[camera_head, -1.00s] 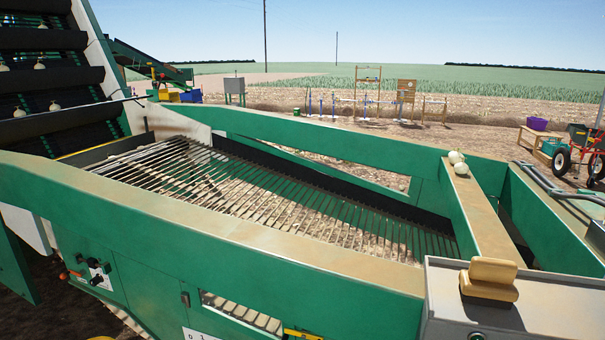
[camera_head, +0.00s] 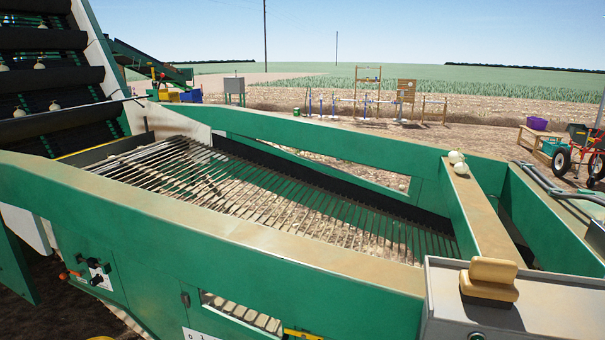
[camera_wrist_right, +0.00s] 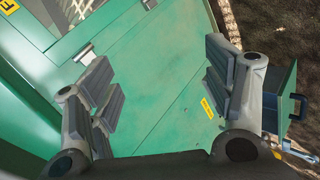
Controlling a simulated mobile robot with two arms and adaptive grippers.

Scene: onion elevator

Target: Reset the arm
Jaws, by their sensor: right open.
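My right gripper (camera_wrist_right: 160,92) shows in the right wrist view. Its two grey padded fingers are spread wide apart with nothing between them. Beyond the fingers is a green machine panel (camera_wrist_right: 150,75) with a yellow label. I cannot tell the exact gap to it. Neither arm nor gripper shows in the head view. My left gripper is not in view.
The head view shows the green machine frame (camera_head: 300,275) around a slatted bed (camera_head: 300,205). Pale onions (camera_head: 457,160) sit on its cross ledge. A brush (camera_head: 489,280) lies on a grey box (camera_head: 440,300) at front right. A dark belt elevator (camera_head: 45,75) rises at left.

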